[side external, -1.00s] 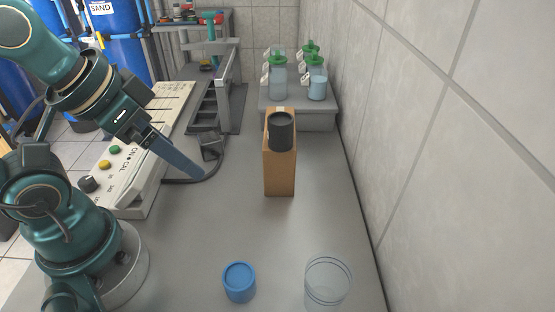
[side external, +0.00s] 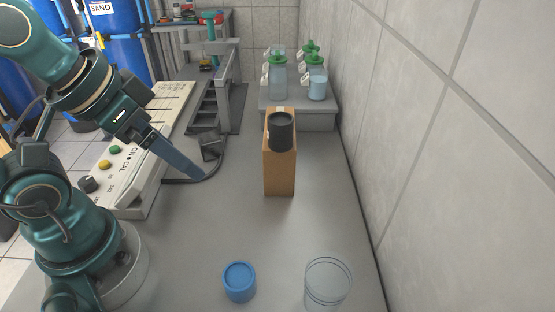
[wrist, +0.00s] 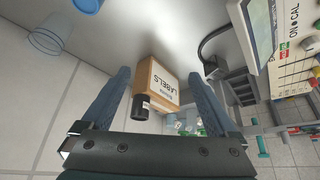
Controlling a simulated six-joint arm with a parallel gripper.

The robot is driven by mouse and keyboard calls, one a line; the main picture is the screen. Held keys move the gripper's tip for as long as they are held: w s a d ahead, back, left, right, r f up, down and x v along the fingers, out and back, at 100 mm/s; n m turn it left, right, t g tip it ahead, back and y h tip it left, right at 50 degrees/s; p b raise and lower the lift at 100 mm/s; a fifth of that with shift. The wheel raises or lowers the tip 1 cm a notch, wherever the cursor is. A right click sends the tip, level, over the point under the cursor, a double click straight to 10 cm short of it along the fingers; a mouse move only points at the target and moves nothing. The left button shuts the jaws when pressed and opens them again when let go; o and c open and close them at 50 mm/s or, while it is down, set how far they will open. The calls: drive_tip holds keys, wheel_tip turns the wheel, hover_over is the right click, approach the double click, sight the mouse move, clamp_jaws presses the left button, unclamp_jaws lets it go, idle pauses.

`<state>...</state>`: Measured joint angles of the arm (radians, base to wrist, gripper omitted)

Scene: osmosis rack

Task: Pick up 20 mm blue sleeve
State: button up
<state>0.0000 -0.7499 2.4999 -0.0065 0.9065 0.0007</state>
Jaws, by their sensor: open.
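The blue sleeve (side external: 239,282), a short upright cylinder, stands on the grey bench near the front in the side view. In the wrist view, a blue piece that looks like the same sleeve (wrist: 88,4) is cut off by the top edge. My gripper (side external: 203,176) is above the bench, behind and left of the sleeve and well apart from it. In the wrist view my gripper (wrist: 158,76) has its two blue fingers spread wide, with nothing held between them.
A clear cup (side external: 327,285) stands right of the sleeve. A brown labels box (side external: 279,175) with a black cylinder (side external: 281,131) at its top stands mid-bench. A control panel (side external: 120,178) lies left, a wall rises right, and green-capped bottles (side external: 278,80) stand behind. Bench between sleeve and box is clear.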

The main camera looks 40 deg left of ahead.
drive_tip(key=d+f+n+g+h, duration=0.1)
drive_tip(key=d+n+g+h, duration=0.1)
drive_tip(key=d+g+h, duration=0.15)
drive_tip(key=n+g+h, duration=0.6)
drive_tip(key=n, duration=0.1)
hover_over(235, 263)
drive_tip(key=w+a, duration=0.2)
drive_tip(key=a, duration=0.1)
wheel_tip(235, 263, down, 8)
drive_tip(key=f+n, duration=0.1)
drive_tip(key=f+n+h, duration=0.1)
drive_tip(key=d+f+n+g+h, duration=0.1)
drive_tip(key=f, duration=0.1)
drive_tip(key=shift+f, duration=0.1)
drive_tip(key=shift+s+f+n+g+h, duration=0.35)
drive_tip(key=shift+s+f+n+h, duration=0.1)
drive_tip(key=shift+s+f+n, duration=0.15)
drive_tip(key=shift+x, duration=2.45)
drive_tip(key=shift+c, duration=0.3)
drive_tip(key=c, duration=1.4)
drive_tip(key=shift+o, duration=0.2)
drive_tip(key=shift+r, duration=0.1)
